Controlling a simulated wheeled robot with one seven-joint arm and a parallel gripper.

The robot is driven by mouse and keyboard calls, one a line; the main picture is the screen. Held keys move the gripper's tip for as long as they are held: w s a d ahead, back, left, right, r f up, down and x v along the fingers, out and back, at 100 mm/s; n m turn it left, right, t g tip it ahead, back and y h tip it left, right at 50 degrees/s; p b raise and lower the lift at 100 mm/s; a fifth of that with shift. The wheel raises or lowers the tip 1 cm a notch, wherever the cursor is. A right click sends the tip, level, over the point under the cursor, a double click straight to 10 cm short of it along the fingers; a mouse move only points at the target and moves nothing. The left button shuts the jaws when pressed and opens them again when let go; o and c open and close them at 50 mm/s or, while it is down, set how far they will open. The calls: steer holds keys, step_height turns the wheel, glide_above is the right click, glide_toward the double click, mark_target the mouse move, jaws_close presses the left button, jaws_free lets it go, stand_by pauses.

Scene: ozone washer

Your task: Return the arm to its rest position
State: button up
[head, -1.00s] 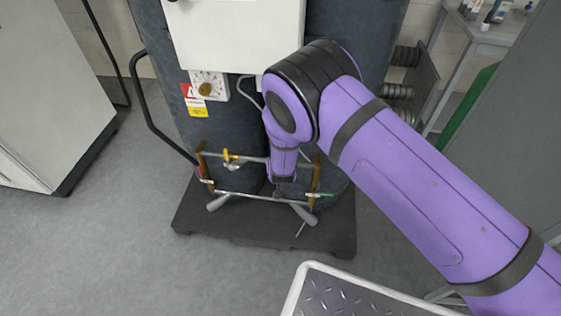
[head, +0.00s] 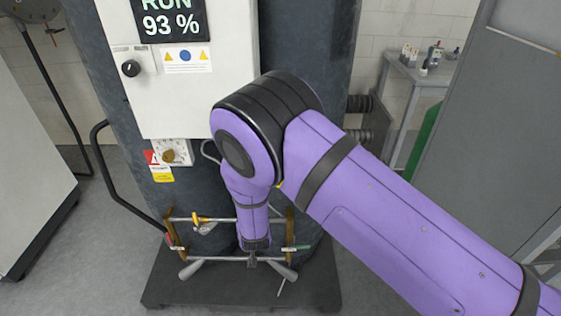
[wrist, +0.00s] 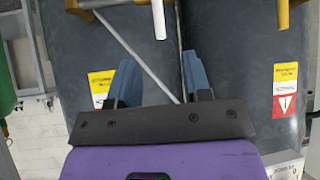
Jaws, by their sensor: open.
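My purple arm reaches across the right half of the head view, its elbow bent in front of the dark grey washer tanks (head: 320,60). My gripper shows in the wrist view (wrist: 160,88) with its two blue fingers spread apart and nothing between them. In the head view the fingers are too small to make out; the forearm ends near the pipe frame (head: 215,258) low on the washer.
A white control box (head: 195,95) reads "RUN 93 %". A black bent handle (head: 125,200) stands left of the tanks on a dark base (head: 165,292). Grey cabinets flank the washer, and a small bench (head: 422,78) stands at back right. Floor shows at lower left.

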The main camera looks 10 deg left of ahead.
steer(key=shift+r, duration=0.1)
steer(key=w+d+r+m+g, duration=0.1)
steer(key=w+d+r, duration=0.2)
steer(key=d+r, duration=0.5)
steer(key=w+d+r+m, duration=0.1)
steer(key=w+d+r, duration=0.2)
steer(key=r, duration=1)
steer(key=w+d+r+g, duration=0.1)
steer(key=w+d+r, duration=0.1)
steer(key=d+r, duration=0.6)
steer(key=s+d+r+m, duration=0.1)
steer(key=s+d+r, duration=0.2)
steer(key=d+r, duration=0.45)
steer(key=s+d+r, duration=0.2)
steer(key=d+r, duration=0.4)
steer(key=r, duration=0.3)
steer(key=s+d+r+m+h, duration=0.1)
steer(key=s+d+r+h, duration=0.1)
steer(key=s+d, duration=0.8)
steer(key=s+d+r+m+g+h, duration=0.1)
steer(key=s+d+r, duration=0.4)
steer(key=s+d, duration=0.5)
steer(key=s, duration=0.5)
steer(key=shift+s+h, duration=0.3)
steer(key=shift+h, duration=0.1)
steer(key=shift+d, duration=0.1)
